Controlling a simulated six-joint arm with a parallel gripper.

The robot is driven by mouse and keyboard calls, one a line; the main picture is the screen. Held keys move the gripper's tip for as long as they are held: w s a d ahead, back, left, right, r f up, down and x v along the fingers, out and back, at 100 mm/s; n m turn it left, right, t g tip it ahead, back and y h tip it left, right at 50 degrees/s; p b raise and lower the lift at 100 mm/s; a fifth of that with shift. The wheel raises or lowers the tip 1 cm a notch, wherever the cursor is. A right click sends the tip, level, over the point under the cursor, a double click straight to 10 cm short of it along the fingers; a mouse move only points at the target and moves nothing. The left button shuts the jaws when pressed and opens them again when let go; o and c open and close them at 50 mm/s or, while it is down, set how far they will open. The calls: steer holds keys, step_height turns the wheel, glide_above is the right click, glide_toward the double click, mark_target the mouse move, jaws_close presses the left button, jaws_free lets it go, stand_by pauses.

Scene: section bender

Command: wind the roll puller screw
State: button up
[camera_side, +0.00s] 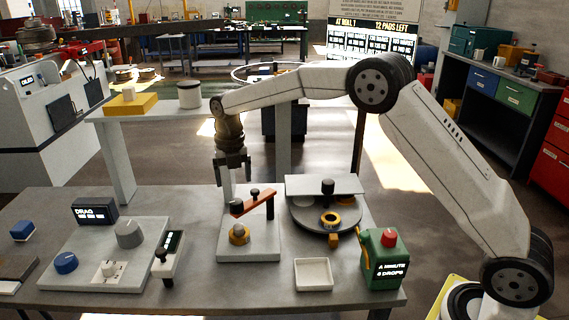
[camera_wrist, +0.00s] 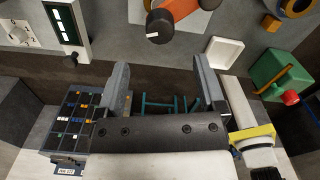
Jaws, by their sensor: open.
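An orange crank arm (camera_side: 252,201) with black knobs stands on a white plate (camera_side: 262,247) in the middle of the bench. I take it for the roll puller screw's handle; the screw thread itself cannot be made out. A brass-coloured round part (camera_side: 239,234) sits below the crank's left end. My gripper (camera_side: 233,181) points down above the crank's left end, apart from it, open and empty. In the wrist view my gripper's fingers (camera_wrist: 164,80) are spread with nothing between them, and the orange crank (camera_wrist: 180,14) shows at the top edge, beyond the fingertips.
Right of the crank stands a dark round table (camera_side: 310,222) under a grey plate (camera_side: 325,184). A slim readout block (camera_side: 167,255) and a control panel (camera_side: 105,255) stand left.

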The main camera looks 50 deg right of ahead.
mark_target(236, 201)
steer(key=shift+n, duration=0.5)
steer(key=shift+f, duration=3.9)
jaws_close()
